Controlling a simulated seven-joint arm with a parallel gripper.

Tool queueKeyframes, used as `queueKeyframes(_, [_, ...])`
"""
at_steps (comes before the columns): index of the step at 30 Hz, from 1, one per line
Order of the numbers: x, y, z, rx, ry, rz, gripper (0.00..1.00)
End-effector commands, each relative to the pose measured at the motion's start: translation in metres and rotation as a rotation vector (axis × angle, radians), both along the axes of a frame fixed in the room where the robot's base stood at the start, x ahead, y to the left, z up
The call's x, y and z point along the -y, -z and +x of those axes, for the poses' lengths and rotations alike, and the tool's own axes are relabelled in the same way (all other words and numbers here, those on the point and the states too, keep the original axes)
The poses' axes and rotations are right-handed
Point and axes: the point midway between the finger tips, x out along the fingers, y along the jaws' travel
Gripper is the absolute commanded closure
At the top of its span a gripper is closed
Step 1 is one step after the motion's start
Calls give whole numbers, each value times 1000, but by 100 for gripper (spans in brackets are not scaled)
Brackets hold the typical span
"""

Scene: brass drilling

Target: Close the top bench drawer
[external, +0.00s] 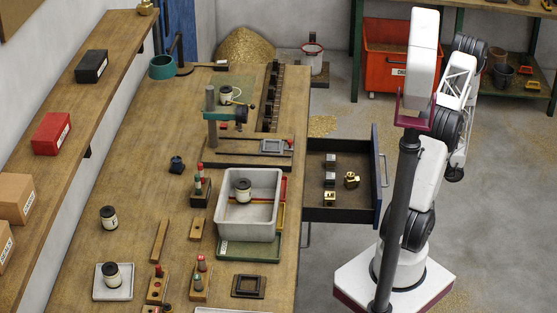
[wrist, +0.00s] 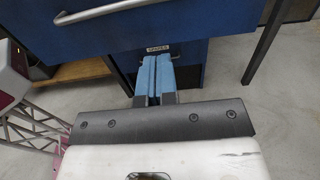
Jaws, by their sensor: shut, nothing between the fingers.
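The top bench drawer (external: 345,205) stands pulled out from the right side of the bench in the external view. Its blue front and grey handle (external: 383,170) face my arm. Several small brass and metal parts lie inside. In the wrist view the blue drawer front (wrist: 205,22) fills the top, with its bar handle (wrist: 115,10) at upper left. My gripper (wrist: 156,62) has its light blue fingers shut together and empty, below that front's lower edge in the picture. I cannot tell whether they touch it. The fingers are not clearly visible in the external view.
A lower blue front with a "SPARES" label (wrist: 158,49) shows behind the fingers. The bench top (external: 135,220) carries a grey tray (external: 233,235), a drill stand (external: 211,130) and small blocks. A red bin (external: 388,62) stands behind.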

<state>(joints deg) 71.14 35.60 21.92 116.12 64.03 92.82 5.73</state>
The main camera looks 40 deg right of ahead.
Motion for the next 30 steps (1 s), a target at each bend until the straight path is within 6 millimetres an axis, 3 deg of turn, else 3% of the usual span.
queueKeyframes(30, [-77,0,77,0,-2,0,100])
